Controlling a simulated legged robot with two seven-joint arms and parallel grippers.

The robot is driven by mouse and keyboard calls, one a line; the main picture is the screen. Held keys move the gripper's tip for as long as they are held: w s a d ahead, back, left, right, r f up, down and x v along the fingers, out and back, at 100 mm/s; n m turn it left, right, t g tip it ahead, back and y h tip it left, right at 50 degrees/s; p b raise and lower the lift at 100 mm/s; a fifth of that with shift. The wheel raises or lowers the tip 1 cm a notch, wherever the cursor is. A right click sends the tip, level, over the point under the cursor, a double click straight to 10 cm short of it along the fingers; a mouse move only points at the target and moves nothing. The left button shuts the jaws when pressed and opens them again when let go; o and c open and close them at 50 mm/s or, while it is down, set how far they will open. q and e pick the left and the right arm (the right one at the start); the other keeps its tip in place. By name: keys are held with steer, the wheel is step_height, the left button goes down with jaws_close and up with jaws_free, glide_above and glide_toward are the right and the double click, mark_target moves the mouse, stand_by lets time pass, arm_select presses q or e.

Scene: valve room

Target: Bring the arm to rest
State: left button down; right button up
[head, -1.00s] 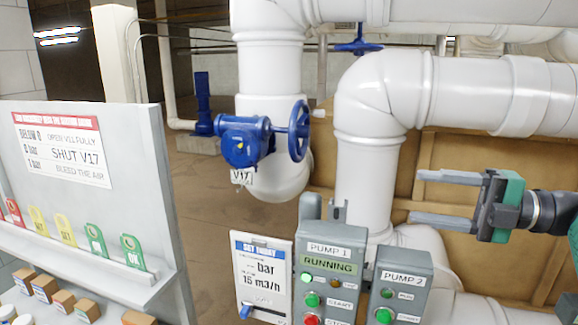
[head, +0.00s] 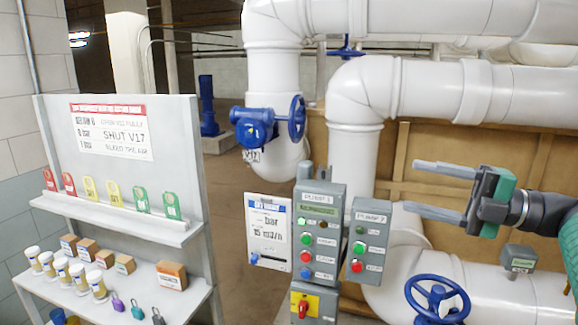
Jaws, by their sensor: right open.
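My right gripper (head: 438,188) comes in from the right edge, with its two grey fingers apart and nothing between them. It hangs in front of the white pipes and the tan wooden panel, to the right of the pump boxes, touching nothing that I can see. My left gripper is not in view. The blue valve (head: 255,127) labelled V17, with its handwheel (head: 297,118), sits on the white pipe at the upper middle.
Pump 1 box (head: 317,238), pump 2 box (head: 368,242) and a gauge board (head: 268,232) stand centre. A blue handwheel (head: 437,300) is below my right gripper. A shelf unit (head: 150,232) with coloured tags, bottles, boxes and padlocks stands left. Floor shows between.

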steer(key=w+d+f+m+t+h, duration=0.25)
steer(key=w+m+t+h, duration=0.45)
steer(key=w+m+t, duration=0.6)
step_height(320, 180, down, 16)
steer(key=d+m+g+h, duration=0.2)
steer(key=m+g+h, duration=0.1)
steer(key=m+h, duration=0.8)
steer(key=s+a+f+m+g, duration=0.1)
steer(key=s+f+m+g, duration=0.4)
steer(key=f, duration=0.7)
steer(key=s+a+f+g, duration=0.2)
steer(key=s+f, duration=0.4)
steer(key=s, duration=0.3)
steer(key=s+a+f+m+g, duration=0.1)
steer(key=s+f+g, duration=0.3)
steer(key=s, duration=0.5)
steer(key=s+a+f+m+g, duration=0.1)
steer(key=s+a+f+g, duration=0.2)
steer(key=s+f, duration=0.5)
steer(key=shift+s+a+f+g, duration=0.3)
steer(key=shift+s+a+f, duration=0.1)
steer(key=shift+a+f, duration=0.2)
steer(key=shift+r, duration=0.1)
